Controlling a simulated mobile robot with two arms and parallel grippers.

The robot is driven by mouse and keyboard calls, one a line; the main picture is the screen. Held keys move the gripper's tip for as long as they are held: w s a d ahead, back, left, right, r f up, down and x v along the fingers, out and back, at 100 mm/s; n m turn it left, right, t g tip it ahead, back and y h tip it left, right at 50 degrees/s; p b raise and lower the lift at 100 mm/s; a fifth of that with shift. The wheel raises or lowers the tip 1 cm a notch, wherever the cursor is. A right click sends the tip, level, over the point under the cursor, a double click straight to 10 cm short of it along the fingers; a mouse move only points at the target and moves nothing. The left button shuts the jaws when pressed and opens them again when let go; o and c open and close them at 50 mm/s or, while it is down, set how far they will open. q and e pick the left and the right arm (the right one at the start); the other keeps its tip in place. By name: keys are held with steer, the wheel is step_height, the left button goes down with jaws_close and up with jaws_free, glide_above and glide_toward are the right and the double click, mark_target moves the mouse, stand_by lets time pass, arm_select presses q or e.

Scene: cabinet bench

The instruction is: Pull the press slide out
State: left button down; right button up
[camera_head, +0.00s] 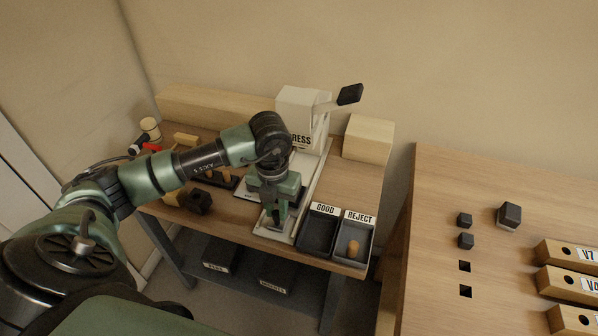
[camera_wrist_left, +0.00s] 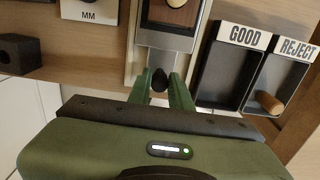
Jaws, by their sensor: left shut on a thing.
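The white press (camera_head: 303,110) stands at the back of the bench, with a black-ended lever at its upper right. Its pale base (camera_head: 312,180) runs toward the bench's front edge. My left gripper (camera_head: 274,222) is over the front of this base. A brown block (camera_wrist_left: 174,14) sits in the slide's dark recess. My arm and gripper hide much of the slide in the head view. My right gripper is not in view.
Right of the slide are the GOOD tray (camera_head: 318,232), empty, and the REJECT tray (camera_head: 366,233), holding a wooden peg (camera_head: 353,247). A black block (camera_head: 199,201) lies at left. Another bench (camera_head: 440,210) stands at the right with black cubes and labelled wooden blocks.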

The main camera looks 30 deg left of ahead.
arm_select(q)
steer(key=shift+s, duration=0.15)
steer(key=shift+s+d, duration=0.2)
steer(key=shift+s, duration=0.4)
steer(key=c, duration=1.3)
jaws_free()
steer(key=shift+r, duration=0.1)
step_height(320, 180, up, 7)
steer(key=p, duration=0.4)
steer(key=shift+p, duration=0.3)
